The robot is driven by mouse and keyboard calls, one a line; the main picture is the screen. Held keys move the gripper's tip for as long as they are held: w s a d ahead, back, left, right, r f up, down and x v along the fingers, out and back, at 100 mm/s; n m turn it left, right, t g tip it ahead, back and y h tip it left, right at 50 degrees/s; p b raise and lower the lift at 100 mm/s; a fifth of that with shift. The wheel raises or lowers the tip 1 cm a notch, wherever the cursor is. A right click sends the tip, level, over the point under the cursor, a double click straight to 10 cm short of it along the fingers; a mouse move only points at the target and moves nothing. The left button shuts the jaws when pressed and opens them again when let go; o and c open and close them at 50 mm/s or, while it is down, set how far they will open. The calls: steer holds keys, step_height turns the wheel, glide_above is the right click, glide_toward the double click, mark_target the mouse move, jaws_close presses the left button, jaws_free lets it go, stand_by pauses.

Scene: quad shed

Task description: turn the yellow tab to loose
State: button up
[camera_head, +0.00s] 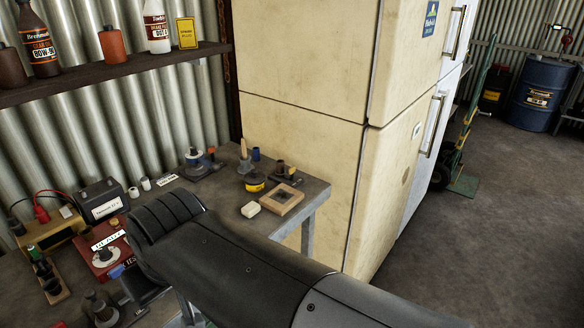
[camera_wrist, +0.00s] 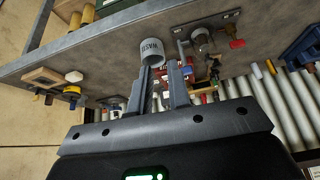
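I cannot make out a tab clearly marked for loose. A yellow and black round item (camera_head: 254,182) sits on the bench's right part in the head view; a yellow item (camera_wrist: 72,90) shows at the left of the wrist view. Whether either carries the tab I cannot tell. My gripper (camera_wrist: 161,68) has its two fingers apart, with nothing seen held between them. In the head view my arm covers much of the bench's front and hides most of the gripper.
A red box with a dial (camera_head: 104,250), a dark battery-like box (camera_head: 100,200), a wooden frame (camera_head: 281,199) and a pale block (camera_head: 250,209) stand on the bench (camera_head: 225,205). A cream fridge (camera_head: 300,130) closes off the right. A shelf with bottles (camera_head: 120,72) hangs above.

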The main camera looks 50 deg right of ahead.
steer(key=shift+o, duration=1.4)
steer(key=w+d+r+m+h, duration=0.1)
steer(key=w+d+r+m, duration=0.3)
steer(key=w+d, duration=0.4)
steer(key=shift+w+d+g, duration=0.2)
steer(key=shift+w+g, duration=0.1)
steer(key=shift+w, duration=0.5)
steer(key=m+g+h, duration=0.3)
steer(key=m+g, duration=0.2)
steer(key=m, duration=0.8)
glide_above(292, 168)
steer(key=a, duration=0.4)
step_height(292, 168, down, 10)
steer(key=shift+h, duration=0.3)
steer(key=x, duration=1)
steer(key=shift+w+f, duration=0.1)
jaws_close()
